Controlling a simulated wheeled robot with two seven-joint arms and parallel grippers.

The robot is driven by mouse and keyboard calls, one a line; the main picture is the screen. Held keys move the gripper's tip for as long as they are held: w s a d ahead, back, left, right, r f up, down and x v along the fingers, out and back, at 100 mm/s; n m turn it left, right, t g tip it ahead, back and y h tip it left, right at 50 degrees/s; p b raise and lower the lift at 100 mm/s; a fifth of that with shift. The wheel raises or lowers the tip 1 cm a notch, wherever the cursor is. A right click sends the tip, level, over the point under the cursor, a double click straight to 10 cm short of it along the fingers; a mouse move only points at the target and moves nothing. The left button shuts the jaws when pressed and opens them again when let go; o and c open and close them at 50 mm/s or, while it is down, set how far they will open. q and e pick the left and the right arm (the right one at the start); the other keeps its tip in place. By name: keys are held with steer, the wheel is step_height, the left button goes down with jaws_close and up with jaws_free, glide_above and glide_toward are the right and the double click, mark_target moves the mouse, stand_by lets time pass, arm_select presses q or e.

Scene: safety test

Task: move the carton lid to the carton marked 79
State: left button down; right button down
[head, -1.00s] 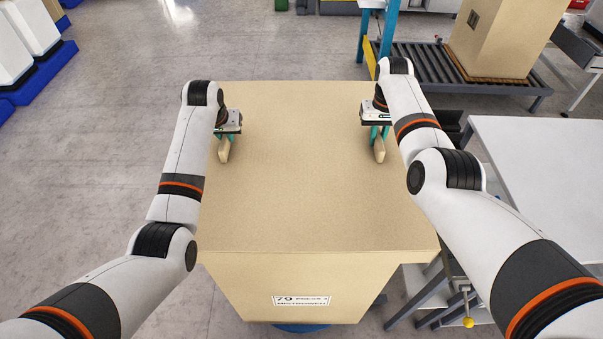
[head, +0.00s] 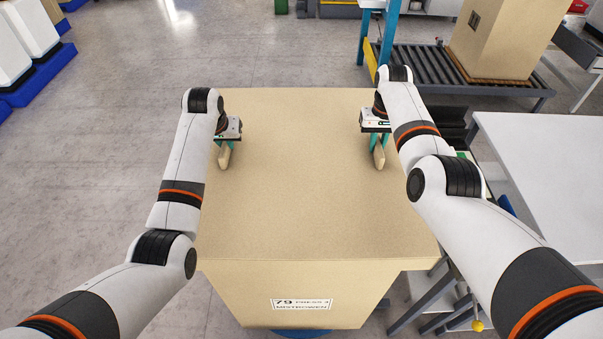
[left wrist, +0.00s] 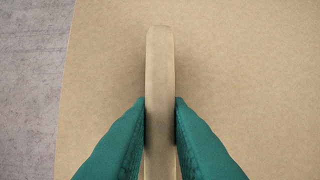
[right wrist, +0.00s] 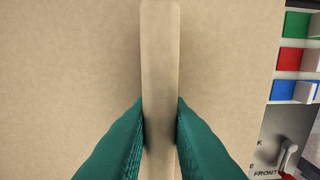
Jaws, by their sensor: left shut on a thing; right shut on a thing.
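The carton lid (head: 305,195) is a broad tan panel with two raised handles. My left gripper (head: 220,143) is shut on the left handle (head: 224,157), and my right gripper (head: 376,140) is shut on the right handle (head: 380,158). The wrist views show the green fingers on both sides of the left handle (left wrist: 159,70) and the right handle (right wrist: 160,60). The carton marked 79 (head: 235,295) is under the lid, its label (head: 302,304) facing me. The lid sticks out past the carton's front right. I cannot tell whether they touch; the lid hides the carton's top.
A white table (head: 550,170) stands close on the right. A roller conveyor (head: 430,72) with a tall tan carton (head: 495,40) is at the back right. White blocks on blue bases (head: 40,85) stand at the far left. The floor to the left is clear.

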arm_select(q)
steer(key=c, duration=1.4)
jaws_free()
arm_select(e)
steer(key=c, duration=1.4)
jaws_free()
arm_select(q)
steer(key=shift+o, duration=0.2)
arm_select(e)
steer(key=shift+o, duration=0.2)
steer(key=shift+r, duration=0.1)
arm_select(q)
steer(key=v, duration=1.2)
arm_select(e)
step_height(320, 180, up, 12)
arm_select(q)
steer(key=shift+s, duration=0.1)
